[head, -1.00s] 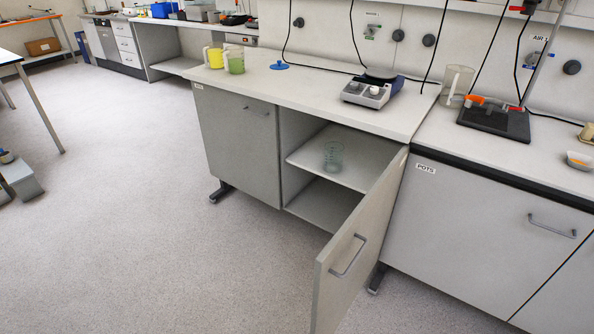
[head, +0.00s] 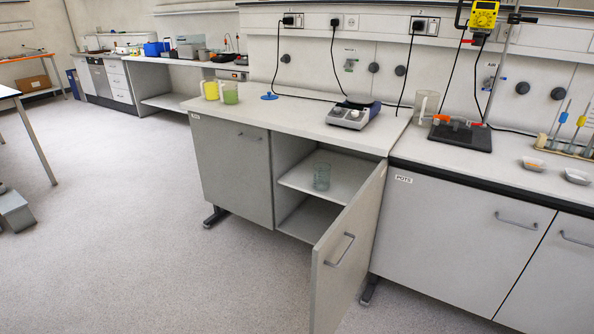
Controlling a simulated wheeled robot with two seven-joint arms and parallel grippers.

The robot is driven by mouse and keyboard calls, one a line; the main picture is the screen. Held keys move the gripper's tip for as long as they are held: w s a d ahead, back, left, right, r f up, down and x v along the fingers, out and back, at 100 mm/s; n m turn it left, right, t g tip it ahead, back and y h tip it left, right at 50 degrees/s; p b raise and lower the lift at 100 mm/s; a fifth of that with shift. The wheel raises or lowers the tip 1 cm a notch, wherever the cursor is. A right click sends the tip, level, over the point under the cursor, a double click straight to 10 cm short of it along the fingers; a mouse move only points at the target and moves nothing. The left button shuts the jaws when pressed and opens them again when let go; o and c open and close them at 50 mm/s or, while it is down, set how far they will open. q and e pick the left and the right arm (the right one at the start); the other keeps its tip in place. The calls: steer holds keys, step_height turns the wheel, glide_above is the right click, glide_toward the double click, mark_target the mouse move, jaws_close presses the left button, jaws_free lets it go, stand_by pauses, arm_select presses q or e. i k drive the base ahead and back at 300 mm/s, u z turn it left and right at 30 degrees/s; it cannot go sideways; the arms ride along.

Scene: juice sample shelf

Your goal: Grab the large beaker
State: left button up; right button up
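A clear glass beaker (head: 322,177) stands upright on the middle shelf (head: 350,181) inside the open cabinet under the bench. The cabinet door (head: 347,262) is swung open toward me, on the right of the opening. On the bench top above, a pitcher with green contents (head: 230,93) stands beside a yellow pitcher (head: 210,90). A clear pitcher (head: 426,107) stands farther right. Neither of my grippers is in view.
A hotplate stirrer (head: 352,115) and a blue lid (head: 269,97) lie on the bench. A black stand base (head: 460,136) and small dishes (head: 532,164) are on the right counter. The floor (head: 130,220) in front and left is clear.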

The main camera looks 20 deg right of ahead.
mark_target(322, 177)
steer(key=u, duration=0.35)
steer(key=i, duration=2.35)
steer(key=z, duration=1.5)
steer(key=i, duration=1.4)
steer(key=z, duration=0.2)
